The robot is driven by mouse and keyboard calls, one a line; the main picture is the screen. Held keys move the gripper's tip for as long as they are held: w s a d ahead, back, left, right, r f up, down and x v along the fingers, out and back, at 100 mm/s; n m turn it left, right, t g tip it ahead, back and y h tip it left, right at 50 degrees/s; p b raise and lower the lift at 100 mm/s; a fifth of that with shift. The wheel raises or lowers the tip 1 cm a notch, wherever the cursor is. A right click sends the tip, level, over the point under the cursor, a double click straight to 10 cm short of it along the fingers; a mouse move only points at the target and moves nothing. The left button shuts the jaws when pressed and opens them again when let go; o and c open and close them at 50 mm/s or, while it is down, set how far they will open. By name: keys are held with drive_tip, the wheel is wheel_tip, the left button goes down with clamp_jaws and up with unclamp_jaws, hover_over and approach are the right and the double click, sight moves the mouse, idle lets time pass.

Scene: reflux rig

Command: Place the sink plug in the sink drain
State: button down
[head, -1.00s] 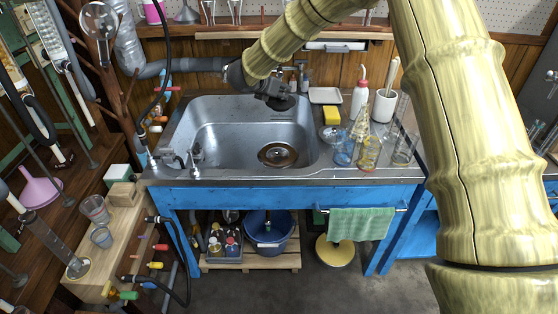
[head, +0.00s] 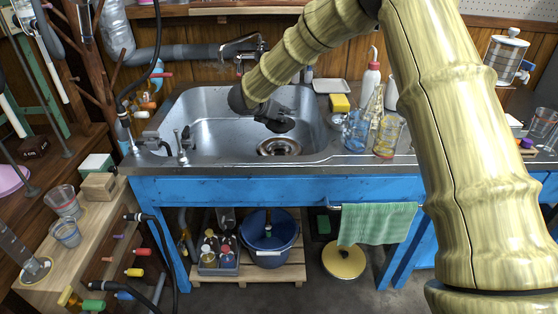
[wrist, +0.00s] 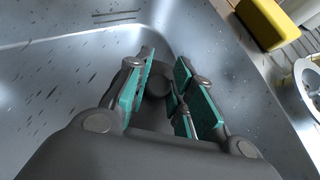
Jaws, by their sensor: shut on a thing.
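The dark sink plug (head: 284,126) is held at the end of my gripper (head: 270,117), inside the steel sink (head: 205,135) and above its floor. The sink drain (head: 279,147), a round metal ring with a dark centre, shows just below the plug in the head view, apart from it. In the wrist view my gripper (wrist: 160,95) has its teal-padded fingers closed around the plug's dark rounded part (wrist: 155,82). The drain is hidden in that view, behind the gripper and plug.
A faucet (head: 240,50) stands behind the sink. A yellow sponge (head: 340,103), glass beakers (head: 388,137) and a wash bottle (head: 371,80) stand on the right counter. Taps (head: 182,145) stand at the sink's front left corner.

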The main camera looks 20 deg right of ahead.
drive_tip(key=shift+f+b, duration=1.2)
drive_tip(key=shift+f, duration=3.9)
drive_tip(key=shift+a, duration=0.1)
drive_tip(key=shift+f, duration=0.15)
drive_tip(key=c, duration=1.3)
unclamp_jaws()
drive_tip(key=shift+o, duration=0.2)
drive_tip(key=shift+r, duration=0.2)
drive_tip(key=shift+s+a+r, duration=0.1)
drive_tip(key=shift+a+r, duration=0.05)
drive_tip(key=p+v, duration=0.2)
drive_tip(key=v, duration=0.9)
drive_tip(key=shift+s+a, duration=0.15)
drive_tip(key=shift+r, duration=0.15)
